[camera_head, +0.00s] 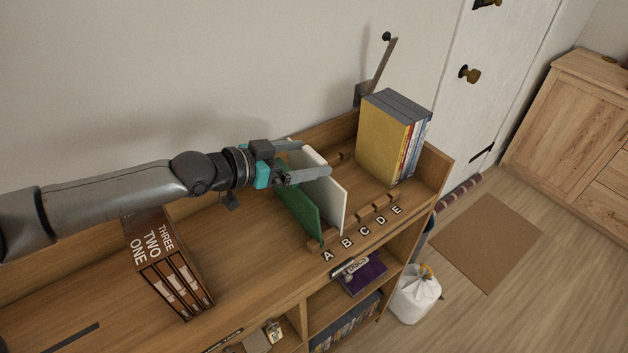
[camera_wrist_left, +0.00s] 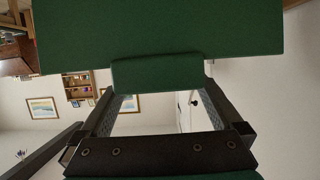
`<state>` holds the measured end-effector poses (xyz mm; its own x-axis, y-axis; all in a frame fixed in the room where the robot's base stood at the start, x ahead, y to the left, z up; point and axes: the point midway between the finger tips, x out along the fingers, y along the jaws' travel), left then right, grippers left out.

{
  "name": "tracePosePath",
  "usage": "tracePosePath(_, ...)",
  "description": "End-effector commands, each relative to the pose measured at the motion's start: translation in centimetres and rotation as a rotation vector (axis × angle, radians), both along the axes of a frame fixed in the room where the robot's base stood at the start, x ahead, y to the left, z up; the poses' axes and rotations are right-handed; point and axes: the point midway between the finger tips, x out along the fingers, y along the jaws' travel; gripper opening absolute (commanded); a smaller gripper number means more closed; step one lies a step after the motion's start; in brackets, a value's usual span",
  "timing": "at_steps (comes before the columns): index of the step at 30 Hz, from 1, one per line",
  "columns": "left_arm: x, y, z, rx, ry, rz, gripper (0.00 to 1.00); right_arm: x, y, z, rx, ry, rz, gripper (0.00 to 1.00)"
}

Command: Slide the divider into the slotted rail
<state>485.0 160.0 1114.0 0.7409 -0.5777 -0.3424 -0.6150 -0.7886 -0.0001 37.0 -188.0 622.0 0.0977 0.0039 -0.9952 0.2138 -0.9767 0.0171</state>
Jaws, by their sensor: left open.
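The slotted rail (camera_head: 368,214) runs along the front of the shelf top, behind the letters A to E. A green divider (camera_head: 300,212) stands upright with its front edge by the A end; I cannot tell how deep it sits. A white divider (camera_head: 328,199) stands just right of it, near B. My left gripper (camera_head: 312,172) is open at the top of the dividers. In the left wrist view the green divider (camera_wrist_left: 160,35) is close ahead, its tab (camera_wrist_left: 157,74) between the fingertips of this gripper (camera_wrist_left: 158,95). My right gripper is out of view.
Yellow and grey books (camera_head: 384,140) stand at the right end of the shelf top. A brown boxed set (camera_head: 165,255) marked ONE, TWO, THREE stands at the left. Bare wood lies between the boxed set and the dividers.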

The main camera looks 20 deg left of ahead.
Motion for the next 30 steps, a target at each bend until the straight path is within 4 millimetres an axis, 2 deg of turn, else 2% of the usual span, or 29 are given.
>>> tracePosePath(6, 1.7, -1.3, -0.7, -0.001, -0.002, 0.000, 1.00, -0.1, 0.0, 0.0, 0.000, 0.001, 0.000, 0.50)
tracePosePath(15, 1.9, -1.5, -0.8, 0.000, 0.000, 0.000, 1.00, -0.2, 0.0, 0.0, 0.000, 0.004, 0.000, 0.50)
tracePosePath(30, 1.9, -1.4, -0.8, 0.000, 0.000, 0.000, 0.44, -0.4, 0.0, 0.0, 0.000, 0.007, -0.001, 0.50)
